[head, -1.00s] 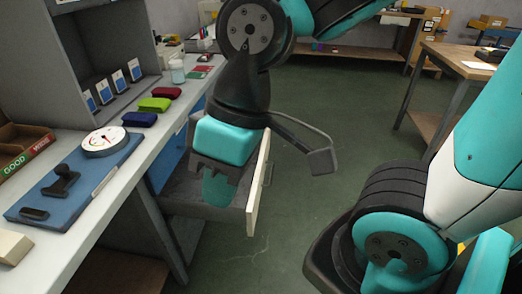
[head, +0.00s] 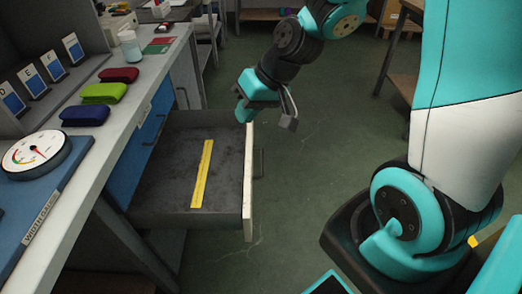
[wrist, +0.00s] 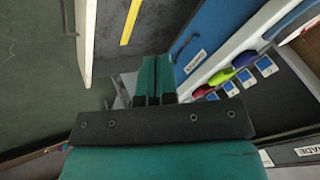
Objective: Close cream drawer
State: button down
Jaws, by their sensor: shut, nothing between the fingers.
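The cream drawer (head: 248,190) stands pulled out from under the bench in the head view. Its cream front with a dark handle (head: 258,163) faces right, and a yellow ruler (head: 202,174) lies inside. In the wrist view the cream front (wrist: 87,40) runs along the left, with the ruler (wrist: 131,22) to its right. My gripper (head: 242,116) is shut and empty at the far end of the drawer front. Whether it touches the drawer is unclear. In the wrist view its closed fingers (wrist: 155,65) point towards the drawer's side.
A blue drawer front (head: 147,142) is beneath. Open green floor (head: 300,200) lies right of the drawer.

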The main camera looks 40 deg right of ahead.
jog(key=w+d+f+m+t+h+b, duration=0.35)
jog(key=d+f+m, duration=0.25)
jog(key=d+f, duration=1)
jog(key=shift+g+y, duration=0.25)
jog(key=shift+y, duration=0.1)
jog(key=w+a+f, duration=0.1)
jog(key=w+f, duration=0.1)
jog(key=w+a+f+b, duration=0.1)
jog(key=w+f, duration=0.2)
jog(key=w+a+f+b, duration=0.1)
jog(key=w+a+f, duration=0.1)
jog(key=shift+w+f, duration=0.25)
jog(key=shift+w, duration=0.15)
jog(key=shift+w+a, duration=0.3)
jog(key=shift+a, duration=0.1)
